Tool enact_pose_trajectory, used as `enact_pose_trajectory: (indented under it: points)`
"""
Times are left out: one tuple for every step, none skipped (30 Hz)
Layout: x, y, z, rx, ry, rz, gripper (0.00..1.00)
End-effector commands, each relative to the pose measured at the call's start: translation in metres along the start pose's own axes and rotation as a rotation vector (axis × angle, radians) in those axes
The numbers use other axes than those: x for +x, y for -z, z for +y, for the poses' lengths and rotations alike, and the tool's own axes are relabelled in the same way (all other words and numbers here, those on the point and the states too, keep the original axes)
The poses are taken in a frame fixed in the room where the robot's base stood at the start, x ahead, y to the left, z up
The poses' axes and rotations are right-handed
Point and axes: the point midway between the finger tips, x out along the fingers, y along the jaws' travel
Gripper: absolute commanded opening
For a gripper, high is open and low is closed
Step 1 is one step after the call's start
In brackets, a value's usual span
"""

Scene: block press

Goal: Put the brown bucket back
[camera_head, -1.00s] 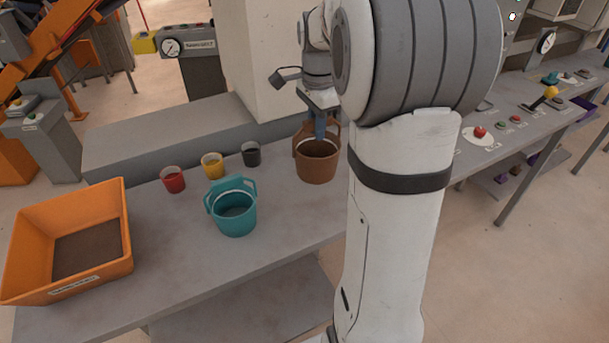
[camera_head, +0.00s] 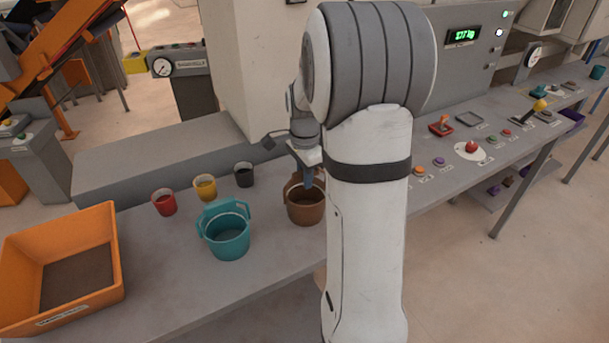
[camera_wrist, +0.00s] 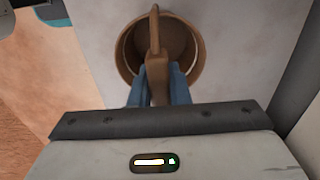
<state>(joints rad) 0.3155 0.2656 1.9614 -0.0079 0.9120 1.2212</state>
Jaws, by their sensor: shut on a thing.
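In the wrist view the blue fingers of my gripper (camera_wrist: 159,82) are shut on the bucket's raised handle. The round brown bucket rim (camera_wrist: 198,50) shows behind the handle, over a grey surface.
A teal bucket (camera_head: 228,240) stands close on the left. Red (camera_head: 164,204), yellow (camera_head: 205,189) and black (camera_head: 244,176) cups stand behind it. An orange tray (camera_head: 113,255) is at far left. A control bench with buttons (camera_head: 471,148) lies right of my arm.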

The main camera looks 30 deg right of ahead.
Motion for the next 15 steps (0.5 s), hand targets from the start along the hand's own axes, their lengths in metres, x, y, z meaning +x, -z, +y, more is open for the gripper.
enact_pose_trajectory:
  points:
    - [-0.0006,0.0003,-0.0001,0.0,0.001,0.0,0.0]
    - [-0.0006,0.0003,-0.0001,0.001,0.001,0.0,0.0]
    - [-0.0005,0.0004,-0.0001,0.001,0.001,0.0,0.0]
    - [-0.0001,0.0004,0.0,0.001,0.001,0.0,0.0]
    - [0.0009,0.0004,0.0,0.001,0.0,0.0,0.0]
    - [0.0025,0.0004,0.0,0.001,0.0,0.0,0.0]
    - [0.0036,0.0005,0.0,0.001,0.0,0.0,0.0]
    - [0.0029,0.0005,0.0001,0.001,0.0,0.0,0.17]
    - [0.0025,0.0005,0.0001,0.001,0.0,0.0,0.21]
    - [0.0024,0.0005,0.0001,0.001,0.0,0.0,0.23]
    - [0.0024,0.0006,0.0001,0.001,0.0,0.0,0.26]
    - [0.0024,0.0006,0.0001,0.001,0.0,0.0,0.29]
    - [0.0024,0.0006,0.0001,0.001,0.0,0.0,0.31]
    - [0.0023,0.0006,0.0002,0.001,0.0,0.0,0.34]
    - [0.0023,0.0007,0.0002,0.001,0.0,0.0,0.37]
